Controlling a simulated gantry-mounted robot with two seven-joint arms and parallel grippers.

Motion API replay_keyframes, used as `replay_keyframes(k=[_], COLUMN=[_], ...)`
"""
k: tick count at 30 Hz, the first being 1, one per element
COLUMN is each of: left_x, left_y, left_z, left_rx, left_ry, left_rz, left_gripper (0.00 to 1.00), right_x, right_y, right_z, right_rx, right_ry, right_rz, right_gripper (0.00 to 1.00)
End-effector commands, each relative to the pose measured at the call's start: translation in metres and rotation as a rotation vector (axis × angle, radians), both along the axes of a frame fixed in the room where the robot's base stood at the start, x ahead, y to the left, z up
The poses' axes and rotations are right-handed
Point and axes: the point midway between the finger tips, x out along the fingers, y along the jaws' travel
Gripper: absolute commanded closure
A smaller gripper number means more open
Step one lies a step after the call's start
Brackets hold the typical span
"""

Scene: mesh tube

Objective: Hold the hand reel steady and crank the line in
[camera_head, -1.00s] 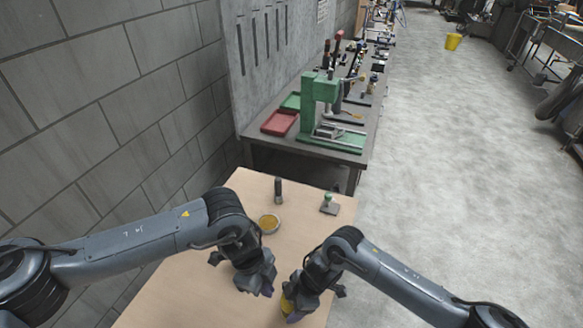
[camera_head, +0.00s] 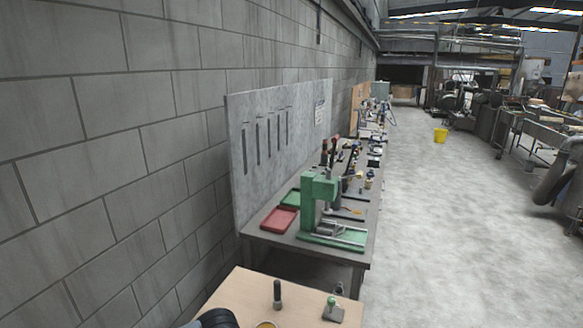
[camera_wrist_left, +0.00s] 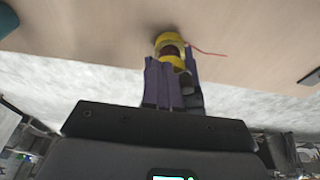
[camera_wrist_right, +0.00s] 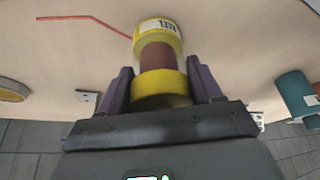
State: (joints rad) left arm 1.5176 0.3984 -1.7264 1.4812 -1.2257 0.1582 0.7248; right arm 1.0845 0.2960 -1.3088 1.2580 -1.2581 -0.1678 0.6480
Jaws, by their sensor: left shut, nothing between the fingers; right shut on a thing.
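The yellow hand reel (camera_wrist_right: 158,85) has two yellow flanges and a reddish-brown core. A white label sits on its far flange. My right gripper (camera_wrist_right: 160,88) is shut on the reel, one purple finger at each side. A red line (camera_wrist_right: 82,20) runs from the far flange across the table to the left. In the left wrist view the reel (camera_wrist_left: 170,42) is just ahead of my left gripper (camera_wrist_left: 168,72), which is shut and empty. A dark grey cylinder (camera_wrist_left: 186,80) lies close beside its fingers; I cannot tell whether they touch. The head view shows neither gripper.
A teal cylinder (camera_wrist_right: 296,95) and a round yellowish disc (camera_wrist_right: 12,88) lie either side of the reel. A workbench with a green press (camera_head: 316,205) stands beyond.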

Motion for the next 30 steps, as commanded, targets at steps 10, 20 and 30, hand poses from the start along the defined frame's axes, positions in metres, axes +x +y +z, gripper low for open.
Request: replay_keyframes(k=[10,20,30], left_x=[0.000,0.000,0.001], left_y=[-0.004,-0.008,-0.011], left_z=[0.000,0.000,0.000], left_rx=[0.000,0.000,0.000], left_ry=[0.000,0.000,0.000], left_rz=[0.000,0.001,0.001], left_gripper=[1.00,1.00,1.00], right_x=[0.000,0.000,0.000], right_y=[0.000,0.000,0.000], right_z=[0.000,0.000,0.000], right_rx=[0.000,0.000,0.001], right_ry=[0.000,0.000,0.000], right_rz=[0.000,0.000,0.000], right_gripper=[0.70,0.70,0.70])
